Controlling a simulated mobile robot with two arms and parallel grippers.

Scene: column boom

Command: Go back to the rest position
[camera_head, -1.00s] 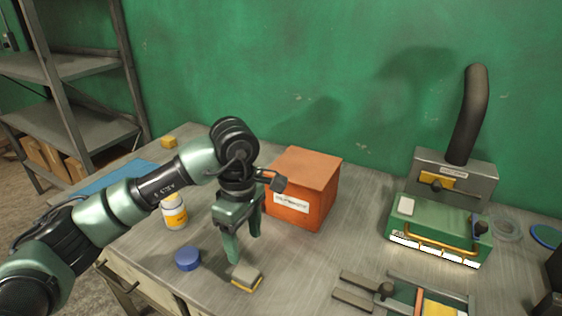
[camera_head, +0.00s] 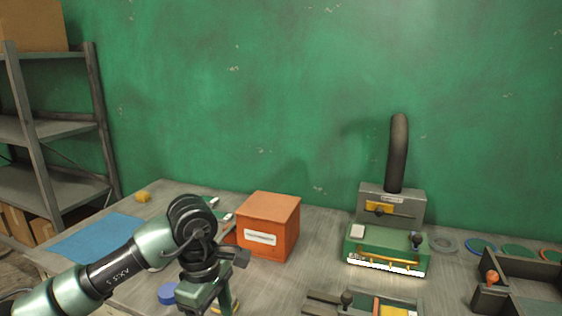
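My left arm comes in from the lower left. Its gripper (camera_head: 212,304) points down over the front left of the workbench, left of the orange box (camera_head: 268,222). The fingers look apart with nothing seen between them; their tips are at or below the bottom edge of the picture. A yellow-edged block is partly hidden just behind the fingers, on the bench. My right arm and gripper are not in view.
A blue lid (camera_head: 167,294) lies left of the gripper. A green machine (camera_head: 386,248) with a grey back and dark hose stands right of the box. A dark tray (camera_head: 520,265) is far right; shelving (camera_head: 45,190) at left.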

